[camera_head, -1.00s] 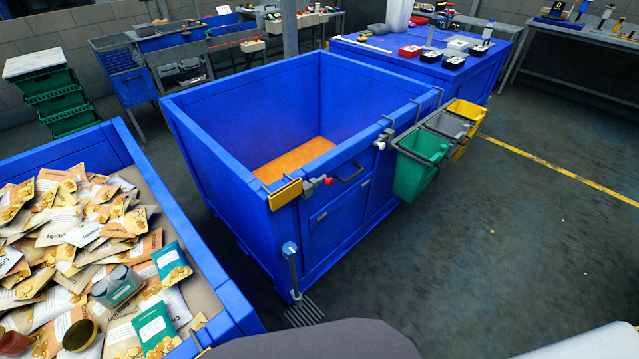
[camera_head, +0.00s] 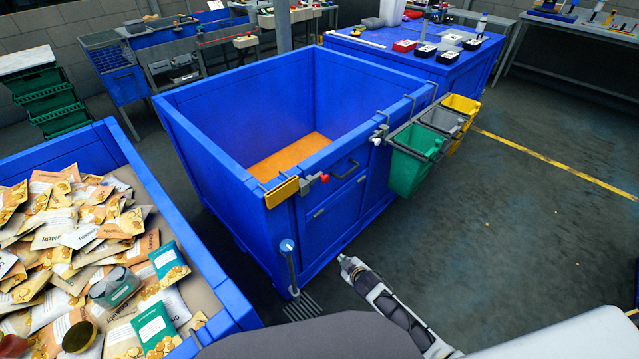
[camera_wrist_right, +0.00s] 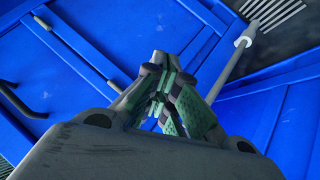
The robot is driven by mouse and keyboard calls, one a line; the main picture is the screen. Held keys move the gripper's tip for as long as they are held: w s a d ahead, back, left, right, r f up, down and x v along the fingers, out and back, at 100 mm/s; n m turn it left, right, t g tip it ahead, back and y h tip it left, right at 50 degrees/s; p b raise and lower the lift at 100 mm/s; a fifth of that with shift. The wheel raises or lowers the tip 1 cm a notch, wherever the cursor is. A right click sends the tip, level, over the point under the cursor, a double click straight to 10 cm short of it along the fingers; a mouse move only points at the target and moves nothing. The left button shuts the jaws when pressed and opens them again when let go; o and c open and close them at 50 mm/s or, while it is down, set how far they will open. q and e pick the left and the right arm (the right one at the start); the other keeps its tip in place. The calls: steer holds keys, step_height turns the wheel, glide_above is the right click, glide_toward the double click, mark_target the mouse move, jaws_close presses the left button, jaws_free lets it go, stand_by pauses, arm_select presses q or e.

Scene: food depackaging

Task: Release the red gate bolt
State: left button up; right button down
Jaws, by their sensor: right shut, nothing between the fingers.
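The red knob does not show in that view. My left gripper is out of view.
A grey post with a pale blue cap (camera_head: 287,246) stands at the bin's front corner, near my right gripper. Green, grey and yellow buckets (camera_head: 410,170) hang on the bin's right side. A blue crate of snack packets (camera_head: 170,190) is at left. Floor at right is clear.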

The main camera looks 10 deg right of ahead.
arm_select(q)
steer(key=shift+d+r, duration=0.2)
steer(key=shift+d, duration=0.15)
arm_select(e)
steer(key=w+a+r+n+t, duration=0.1)
steer(key=w+a+r+n, duration=0.1)
steer(key=r, duration=0.8)
steer(key=w+a+r+n+t, duration=0.2)
steer(key=r, duration=0.8)
steer(key=w+a+r+n+t, duration=0.1)
steer(key=w+a+r+n, duration=0.1)
steer(key=r, duration=0.8)
steer(key=shift+w+r+t, duration=0.35)
steer(key=shift+r+t, duration=0.05)
steer(key=shift+w+a, duration=0.1)
steer(key=shift+a, duration=0.05)
glide_toward(316, 177)
steer(key=shift+x, duration=2.4)
